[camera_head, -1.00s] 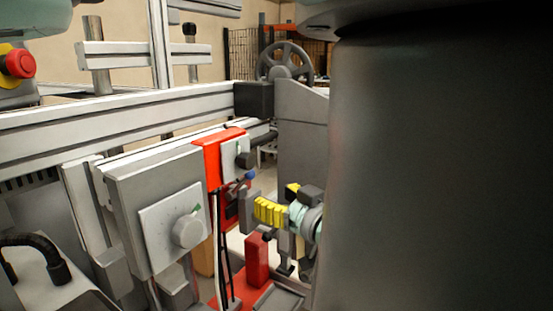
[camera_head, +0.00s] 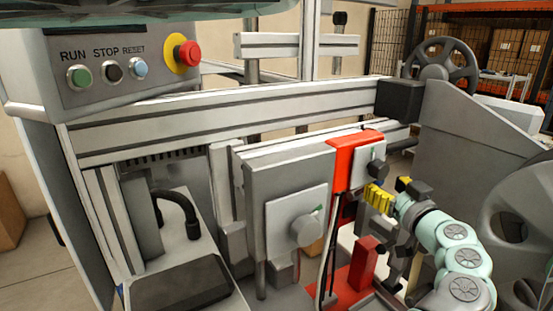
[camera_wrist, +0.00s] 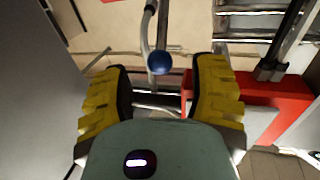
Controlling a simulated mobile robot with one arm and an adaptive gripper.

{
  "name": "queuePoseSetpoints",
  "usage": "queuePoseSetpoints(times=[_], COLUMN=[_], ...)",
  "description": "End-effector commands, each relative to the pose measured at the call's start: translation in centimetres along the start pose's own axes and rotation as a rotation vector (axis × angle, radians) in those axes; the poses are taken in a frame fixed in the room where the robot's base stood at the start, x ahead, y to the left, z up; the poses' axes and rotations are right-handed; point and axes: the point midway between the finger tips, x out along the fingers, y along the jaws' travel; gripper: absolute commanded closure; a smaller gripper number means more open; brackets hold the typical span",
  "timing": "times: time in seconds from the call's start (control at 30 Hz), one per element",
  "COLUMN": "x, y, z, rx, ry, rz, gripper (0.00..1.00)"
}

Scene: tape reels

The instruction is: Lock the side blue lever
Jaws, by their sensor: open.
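The side blue lever shows in the wrist view as a round blue knob (camera_wrist: 159,63) on a thin grey metal rod (camera_wrist: 150,28). In this view the knob lies between the two yellow finger pads of my gripper (camera_wrist: 161,75), with a visible gap on each side. My gripper is open and holds nothing. In the head view my gripper (camera_head: 381,198) is beside the red bracket (camera_head: 343,160), at its lower right. The blue knob cannot be made out in the head view. How far the knob is from the pads in depth is unclear.
A red block (camera_head: 363,262) stands on a red base below my gripper. A grey plate with a round knob (camera_head: 304,230) is at the left. A grey panel (camera_head: 460,130) rises behind my arm. A control box with an emergency stop (camera_head: 188,53) is at upper left.

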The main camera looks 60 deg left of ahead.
Motion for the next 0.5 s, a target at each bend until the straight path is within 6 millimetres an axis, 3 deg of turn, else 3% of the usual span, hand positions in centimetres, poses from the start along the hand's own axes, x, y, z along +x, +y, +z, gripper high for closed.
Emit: queuePoseSetpoints(times=[0.2,0.5], x=[2.4,3.6], y=[-0.2,-0.1], z=[-0.1,0.0], rx=[0.002,0.000], ry=[0.000,-0.001], rz=[-0.006,-0.003], gripper=[0.42,0.42])
